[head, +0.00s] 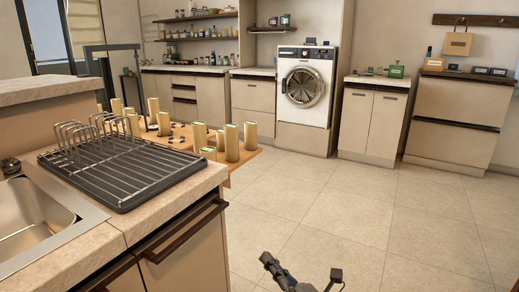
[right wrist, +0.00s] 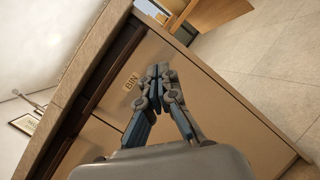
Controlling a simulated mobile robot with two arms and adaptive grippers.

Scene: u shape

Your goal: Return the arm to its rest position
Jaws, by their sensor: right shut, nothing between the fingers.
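My right gripper shows at the bottom of the head view (head: 300,277), low over the floor and to the right of the sink counter. In the right wrist view my right gripper (right wrist: 159,72) is shut and empty, its fingertips together in front of a cabinet door with a "BIN" label (right wrist: 131,82). I cannot tell whether the fingertips touch the door. My left gripper is not in either view.
The sink counter (head: 150,218) with a black dish rack (head: 130,172) and a sink (head: 30,225) fills the left. A wooden table with several candles (head: 232,143) stands behind it. A washing machine (head: 305,87) stands at the back. The tiled floor (head: 350,215) is open.

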